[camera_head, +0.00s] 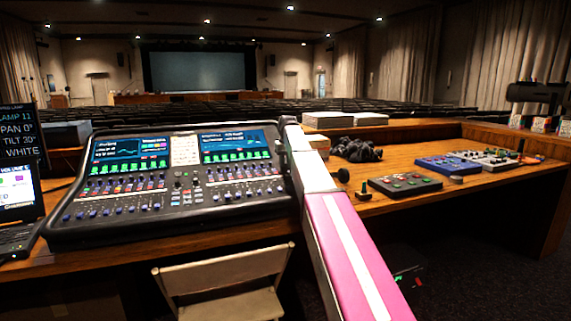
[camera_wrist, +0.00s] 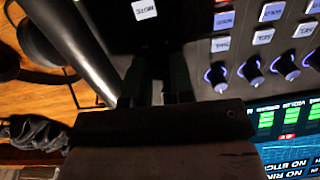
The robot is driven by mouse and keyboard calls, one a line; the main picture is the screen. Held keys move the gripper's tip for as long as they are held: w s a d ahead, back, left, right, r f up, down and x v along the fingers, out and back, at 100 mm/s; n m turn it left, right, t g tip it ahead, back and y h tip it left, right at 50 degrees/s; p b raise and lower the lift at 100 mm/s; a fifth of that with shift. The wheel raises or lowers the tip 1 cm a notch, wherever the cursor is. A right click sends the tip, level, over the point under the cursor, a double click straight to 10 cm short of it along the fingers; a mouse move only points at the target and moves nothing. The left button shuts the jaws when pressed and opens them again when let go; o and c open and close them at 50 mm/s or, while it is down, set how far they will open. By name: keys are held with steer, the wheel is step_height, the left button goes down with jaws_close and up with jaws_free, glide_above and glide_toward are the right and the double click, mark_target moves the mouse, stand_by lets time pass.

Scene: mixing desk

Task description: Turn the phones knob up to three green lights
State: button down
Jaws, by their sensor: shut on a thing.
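The mixing desk (camera_head: 130,216) stands on the wooden table, with its faders and two lit screens facing me. My arm reaches over its right edge and hides my gripper in the head view. In the wrist view my gripper (camera_wrist: 157,92) is down at the desk's dark panel, its two fingers closed around a small dark thing. That thing sits where a knob would be and seems to be the phones knob, mostly hidden between the fingers. I cannot see its pointer or any row of green lights for it.
Lit blue knobs (camera_wrist: 251,70) and square buttons (camera_wrist: 272,11) lie right of the fingers in the wrist view. A black cable bundle (camera_head: 357,150) and pedals (camera_head: 405,184) lie right of the desk. A laptop (camera_head: 18,236) stands at left, a folding chair (camera_head: 225,275) in front.

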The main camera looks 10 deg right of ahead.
stand_by(0.3)
steer(key=c, duration=1)
jaws_free()
steer(key=r, duration=1)
steer(key=shift+s+d+r, duration=0.2)
steer(key=shift+d+r, duration=0.1)
steer(key=shift+r, duration=0.1)
steer(key=shift+s, duration=0.1)
